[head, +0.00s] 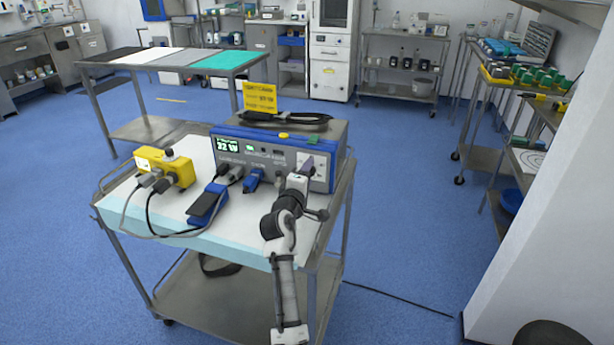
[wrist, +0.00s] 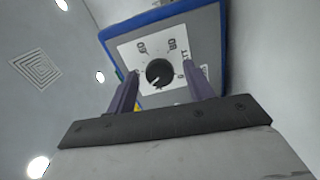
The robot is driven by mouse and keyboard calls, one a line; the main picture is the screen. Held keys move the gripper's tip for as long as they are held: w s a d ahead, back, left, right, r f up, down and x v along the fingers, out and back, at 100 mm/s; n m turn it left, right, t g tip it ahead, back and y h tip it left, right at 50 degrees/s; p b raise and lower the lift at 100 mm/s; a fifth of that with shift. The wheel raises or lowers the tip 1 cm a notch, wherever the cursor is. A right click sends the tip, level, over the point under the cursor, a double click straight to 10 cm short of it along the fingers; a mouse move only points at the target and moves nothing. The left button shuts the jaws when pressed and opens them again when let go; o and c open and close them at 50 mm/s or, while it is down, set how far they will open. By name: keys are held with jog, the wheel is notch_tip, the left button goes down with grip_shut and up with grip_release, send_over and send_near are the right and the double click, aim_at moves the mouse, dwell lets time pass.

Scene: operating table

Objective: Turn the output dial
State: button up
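The output dial (wrist: 158,72) is a round black knob with a pale pointer mark on a white scale plate, seen in the wrist view. It sits on the grey front of a blue-edged generator (head: 268,157), which shows a lit green display reading about 32 W in the head view. My gripper (head: 304,166) is open in front of the right end of that panel. Its two purple fingers appear on the left and right of the dial in the wrist view, with gaps to the knob. Whether the fingertips reach the panel is unclear. My gripper hides the dial in the head view.
The generator stands on a steel cart (head: 240,285) with a pale drape (head: 180,222). A yellow box (head: 165,167) with cables and a blue foot pedal (head: 207,204) lie left of my arm. A coiled black cable (head: 285,118) and yellow card (head: 260,97) are on top.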

jog(key=b+v, duration=0.2)
jog(key=v, duration=1.2)
jog(key=shift+r, duration=0.1)
